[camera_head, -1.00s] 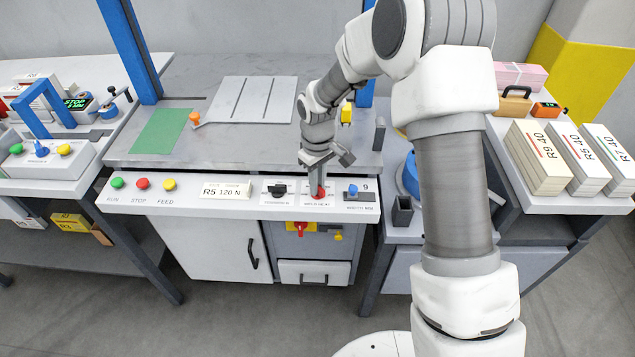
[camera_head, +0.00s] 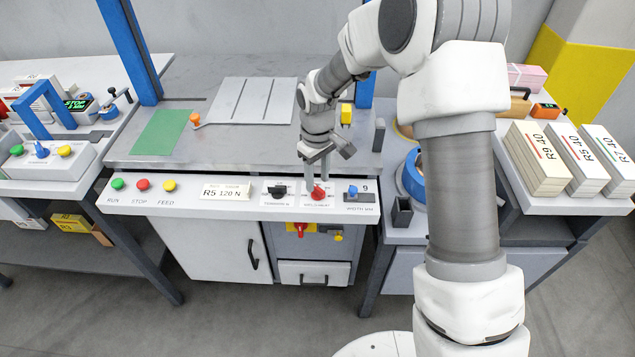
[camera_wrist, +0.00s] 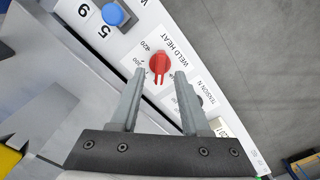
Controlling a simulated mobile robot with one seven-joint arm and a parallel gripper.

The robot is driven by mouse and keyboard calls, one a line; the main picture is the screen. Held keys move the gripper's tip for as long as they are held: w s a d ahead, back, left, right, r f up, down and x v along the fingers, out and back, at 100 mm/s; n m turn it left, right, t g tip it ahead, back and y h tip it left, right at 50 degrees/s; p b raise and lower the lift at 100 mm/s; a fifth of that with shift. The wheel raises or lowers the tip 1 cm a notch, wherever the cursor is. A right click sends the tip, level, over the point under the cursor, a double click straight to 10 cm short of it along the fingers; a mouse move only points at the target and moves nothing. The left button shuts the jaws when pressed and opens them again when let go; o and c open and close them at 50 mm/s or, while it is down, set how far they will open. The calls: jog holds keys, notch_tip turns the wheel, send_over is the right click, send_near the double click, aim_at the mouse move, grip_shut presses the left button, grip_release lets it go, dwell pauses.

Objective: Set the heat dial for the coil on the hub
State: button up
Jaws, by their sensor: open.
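The red weld heat dial (camera_head: 318,192) sits on the white front panel (camera_head: 240,205) of the middle bench. In the wrist view the dial (camera_wrist: 160,64) shows its pointer line and the label WELD HEAT, with numbers around it. My gripper (camera_head: 317,178) is just above the dial in the head view. In the wrist view my gripper (camera_wrist: 158,85) is open, its two fingers apart and empty, with the dial just beyond the tips and between their lines. The coil on the hub (camera_head: 413,177) is blue and partly hidden by my arm.
Beside the dial are a black tension knob (camera_head: 278,190) and a blue width knob (camera_head: 352,191). A card reading R5 120 N (camera_head: 226,191) is further left, past it green, red and yellow buttons (camera_head: 143,185). Labelled stacks (camera_head: 572,158) stand on the right bench.

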aim_at(318, 187)
notch_tip(318, 187, up, 15)
jog(key=p, duration=0.1)
jog(key=shift+f+p, duration=0.15)
jog(key=shift+p, duration=0.15)
